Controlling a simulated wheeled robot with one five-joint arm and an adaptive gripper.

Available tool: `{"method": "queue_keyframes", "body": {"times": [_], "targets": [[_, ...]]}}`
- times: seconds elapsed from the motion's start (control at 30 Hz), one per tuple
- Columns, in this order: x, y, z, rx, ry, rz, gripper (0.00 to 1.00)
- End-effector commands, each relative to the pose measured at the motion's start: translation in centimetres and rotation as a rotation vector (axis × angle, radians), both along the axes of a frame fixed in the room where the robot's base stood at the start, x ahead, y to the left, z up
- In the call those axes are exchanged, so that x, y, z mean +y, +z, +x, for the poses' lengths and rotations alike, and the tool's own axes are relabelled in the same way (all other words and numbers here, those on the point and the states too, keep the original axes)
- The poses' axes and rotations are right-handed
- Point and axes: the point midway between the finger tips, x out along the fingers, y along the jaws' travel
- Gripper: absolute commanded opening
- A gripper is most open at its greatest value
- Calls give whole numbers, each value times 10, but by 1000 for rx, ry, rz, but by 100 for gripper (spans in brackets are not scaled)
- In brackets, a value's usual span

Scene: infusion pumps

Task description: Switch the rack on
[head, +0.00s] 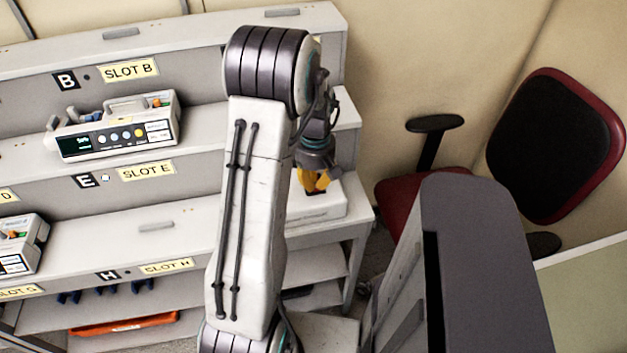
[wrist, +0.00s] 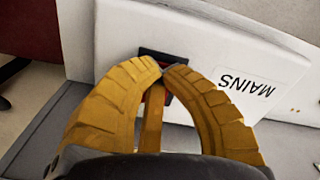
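The rack (head: 200,215) is a grey, stepped unit with labelled slots. At its right end sits a white box (head: 330,208), which also shows in the wrist view (wrist: 200,40) with a label reading MAINS (wrist: 245,88). The mains switch (wrist: 149,54) is a dark frame with a red part (wrist: 167,98) showing between my fingers. My gripper (wrist: 163,69) has yellow fingers with their tips together, over the switch. Its fingers hide much of the switch, and I cannot tell whether they touch it. In the head view my gripper (head: 313,182) points down over the box.
A pump (head: 115,130) stands at slot E, and another (head: 18,245) stands at the left edge. An orange item (head: 122,325) lies on a lower shelf.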

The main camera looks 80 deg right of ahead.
Motion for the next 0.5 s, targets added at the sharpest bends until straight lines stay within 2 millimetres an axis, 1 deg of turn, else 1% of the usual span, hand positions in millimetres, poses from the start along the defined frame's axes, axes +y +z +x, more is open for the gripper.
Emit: {"method": "queue_keyframes", "body": {"times": [0.17, 0.5], "targets": [[0, 6, 0, 0, 0, 0, 0], [0, 29, 0, 1, 0, -1, 0]]}}
